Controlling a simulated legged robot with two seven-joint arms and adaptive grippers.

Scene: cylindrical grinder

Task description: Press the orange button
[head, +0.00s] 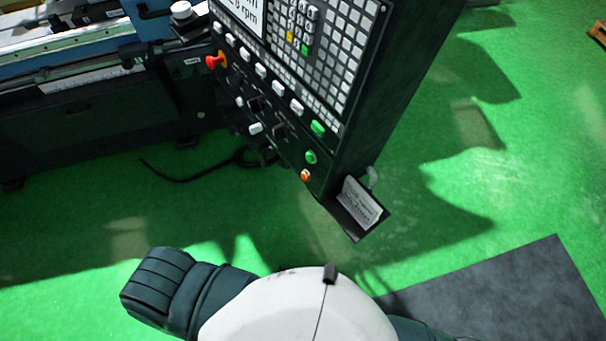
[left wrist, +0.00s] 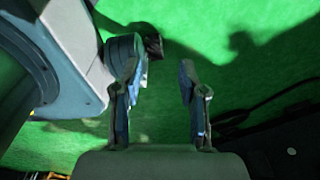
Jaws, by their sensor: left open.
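The orange button (head: 305,175) is small and round, low on the dark control panel in the head view, just below a green button (head: 311,157). It is not recognisable in the left wrist view. My left gripper (left wrist: 158,88) shows in the left wrist view with its two fingers apart and nothing between them, over green floor. Neither gripper shows in the head view, so the distance from my left gripper to the button cannot be told. My right gripper is out of view.
A red emergency-stop knob (head: 215,61) and several white switches sit higher on the panel. A small holder with a booklet (head: 361,201) juts from the panel's lower corner. A black cable (head: 190,179) lies on the floor. Green floor (head: 450,240) is open at right.

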